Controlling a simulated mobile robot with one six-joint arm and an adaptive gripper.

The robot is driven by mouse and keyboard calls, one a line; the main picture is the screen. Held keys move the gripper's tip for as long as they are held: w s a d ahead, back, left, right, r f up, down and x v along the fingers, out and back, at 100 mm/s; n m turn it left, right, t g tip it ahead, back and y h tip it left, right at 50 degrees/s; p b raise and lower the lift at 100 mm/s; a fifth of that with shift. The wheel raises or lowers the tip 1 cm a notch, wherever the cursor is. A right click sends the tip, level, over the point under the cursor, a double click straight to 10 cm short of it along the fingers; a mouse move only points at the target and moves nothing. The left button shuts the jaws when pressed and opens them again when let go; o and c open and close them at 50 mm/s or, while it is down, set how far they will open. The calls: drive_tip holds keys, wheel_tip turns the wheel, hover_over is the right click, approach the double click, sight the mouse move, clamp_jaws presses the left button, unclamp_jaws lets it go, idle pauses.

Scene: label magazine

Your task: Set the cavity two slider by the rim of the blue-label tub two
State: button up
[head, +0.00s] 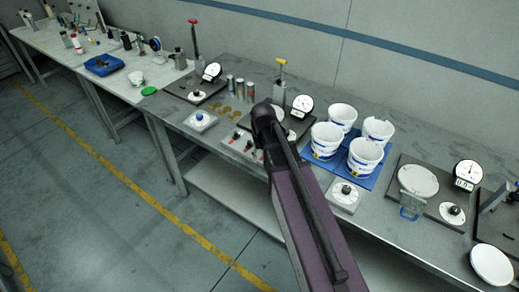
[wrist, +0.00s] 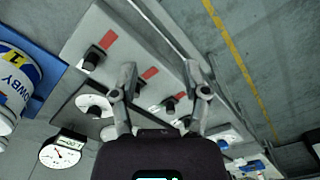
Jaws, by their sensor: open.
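A pale slider panel (wrist: 85,25) with several black knobs and red marks lies below my gripper in the wrist view. It shows in the head view as a panel (head: 238,146) at the bench's front edge, partly hidden by my arm. I cannot tell which knob (wrist: 93,58) is cavity two. My gripper (wrist: 160,72) is open and empty, its fingers spread above the panel's middle knobs. Several white tubs with blue labels (head: 326,139) stand on a blue tray (head: 386,171) right of my arm. One tub (wrist: 14,85) at the wrist view's left edge shows a 1.
A dial gauge (wrist: 62,151) stands near the panel. A small knob box (head: 344,195) sits in front of the tray. Farther right are a white lid (head: 418,180) and another gauge (head: 467,174). The floor (head: 110,180) before the bench is clear.

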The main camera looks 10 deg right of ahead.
drive_tip(key=s+f+b, duration=0.5)
drive_tip(key=s, duration=0.5)
drive_tip(key=shift+d+f+m, duration=0.25)
drive_tip(key=shift+m, duration=0.05)
drive_tip(key=shift+w, duration=0.1)
wheel_tip(320, 180, up, 14)
drive_tip(key=n+p, duration=0.6)
drive_tip(key=p, duration=0.8)
hover_over(249, 141)
drive_tip(key=shift+f, duration=0.15)
wheel_tip(249, 141, down, 14)
drive_tip(key=b, duration=1.3)
drive_tip(key=shift+r+b, duration=0.25)
drive_tip(key=shift+b, duration=0.15)
